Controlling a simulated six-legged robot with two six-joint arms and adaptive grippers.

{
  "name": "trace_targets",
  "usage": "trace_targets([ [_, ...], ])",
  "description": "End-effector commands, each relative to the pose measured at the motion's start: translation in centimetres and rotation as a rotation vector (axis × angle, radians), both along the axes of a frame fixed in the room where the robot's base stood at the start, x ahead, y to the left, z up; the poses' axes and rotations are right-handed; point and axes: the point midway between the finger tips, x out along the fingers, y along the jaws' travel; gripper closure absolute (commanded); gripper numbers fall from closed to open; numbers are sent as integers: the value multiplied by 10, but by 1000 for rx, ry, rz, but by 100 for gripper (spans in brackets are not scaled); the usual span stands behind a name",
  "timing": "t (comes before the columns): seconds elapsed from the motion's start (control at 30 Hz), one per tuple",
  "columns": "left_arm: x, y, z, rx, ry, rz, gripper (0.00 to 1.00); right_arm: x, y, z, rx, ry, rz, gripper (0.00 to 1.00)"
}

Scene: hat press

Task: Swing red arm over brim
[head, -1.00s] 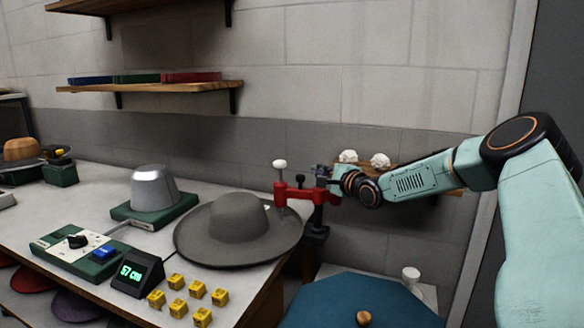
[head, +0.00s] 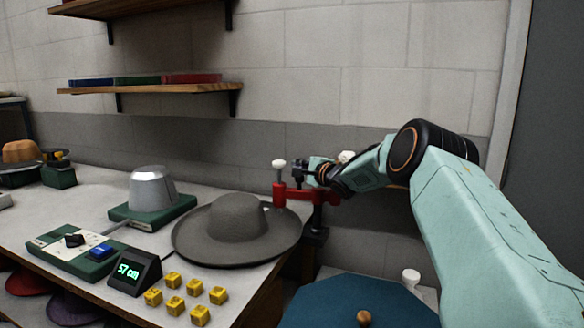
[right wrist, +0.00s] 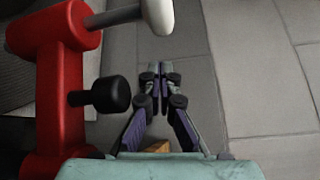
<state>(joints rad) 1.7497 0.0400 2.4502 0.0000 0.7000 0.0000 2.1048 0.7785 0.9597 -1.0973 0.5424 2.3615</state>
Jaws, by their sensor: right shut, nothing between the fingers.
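The red arm (head: 310,194) is mounted on a dark post clamped at the table's right edge, with a white-tipped pin (head: 279,165) at its left end. That end is close by the right edge of the grey hat's brim (head: 187,250); whether it overlaps the brim is unclear. In the right wrist view the red arm (right wrist: 62,100) fills the left side, with a black knob (right wrist: 106,95) on it. My right gripper (head: 300,172) is shut and empty just above and behind the red arm. It also shows in the right wrist view (right wrist: 156,68), apart from the knob. My left gripper is out of view.
A metal hat block (head: 152,188) on a green base, a control box (head: 75,250), a 57 cm display (head: 130,272) and several yellow cubes (head: 173,279) stand on the table. A blue round table (head: 330,300) is at the lower right. A wall shelf (head: 150,88) hangs above.

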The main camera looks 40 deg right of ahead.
Motion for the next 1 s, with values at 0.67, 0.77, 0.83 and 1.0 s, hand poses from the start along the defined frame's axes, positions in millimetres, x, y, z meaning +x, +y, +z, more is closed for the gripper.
trace_targets([
  [0.67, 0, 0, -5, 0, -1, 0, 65, -7, 33, 8, 1, 0, -1, 100],
  [0.77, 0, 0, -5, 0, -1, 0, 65, -7, 33, 8, 1, 0, -1, 100],
  [0.83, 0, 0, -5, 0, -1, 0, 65, -7, 33, 8, 0, 0, -1, 100],
  [1.0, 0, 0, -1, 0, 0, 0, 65, -8, 34, 9, 1, 1, -1, 100],
])
